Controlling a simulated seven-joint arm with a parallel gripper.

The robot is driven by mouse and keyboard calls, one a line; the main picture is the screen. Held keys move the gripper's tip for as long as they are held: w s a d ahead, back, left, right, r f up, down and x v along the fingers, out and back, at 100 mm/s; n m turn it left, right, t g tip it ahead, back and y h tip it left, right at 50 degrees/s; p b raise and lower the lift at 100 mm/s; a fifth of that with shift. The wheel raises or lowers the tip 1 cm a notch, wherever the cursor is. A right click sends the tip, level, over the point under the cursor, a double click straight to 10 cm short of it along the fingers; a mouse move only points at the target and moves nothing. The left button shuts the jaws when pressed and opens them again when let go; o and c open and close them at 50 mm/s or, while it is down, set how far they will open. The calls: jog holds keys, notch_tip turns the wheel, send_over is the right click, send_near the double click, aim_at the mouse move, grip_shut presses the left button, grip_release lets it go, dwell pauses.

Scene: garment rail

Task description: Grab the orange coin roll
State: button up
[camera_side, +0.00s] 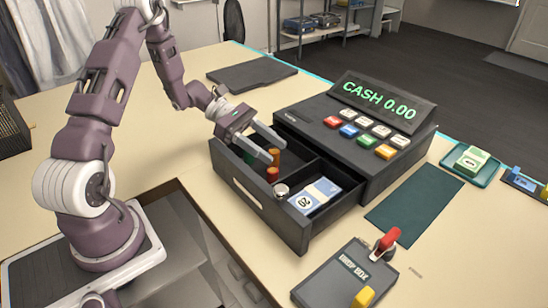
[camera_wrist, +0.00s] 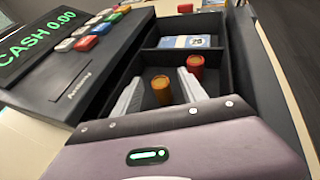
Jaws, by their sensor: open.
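The orange coin roll (camera_side: 275,157) stands upright in the back compartment of the open cash drawer (camera_side: 262,200). In the wrist view, the orange coin roll (camera_wrist: 161,90) shows between the two pale fingers of my gripper (camera_wrist: 160,78). The gripper (camera_side: 277,152) is open, with its fingers reaching down into the drawer; I cannot tell whether either finger touches the roll. A red coin roll (camera_side: 271,174) stands close by, and in the wrist view the red roll (camera_wrist: 195,66) is just beyond the right finger. Something dark green (camera_side: 262,154) is partly hidden by the gripper.
Drawer walls and a divider (camera_side: 298,172) surround the rolls closely. The front compartment holds banknotes (camera_side: 315,196) and a silvery round item (camera_side: 281,190). The cash register (camera_side: 350,135) stands behind the drawer. A box with red and yellow levers (camera_side: 345,273) is at the front right.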

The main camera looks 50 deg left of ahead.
grip_shut()
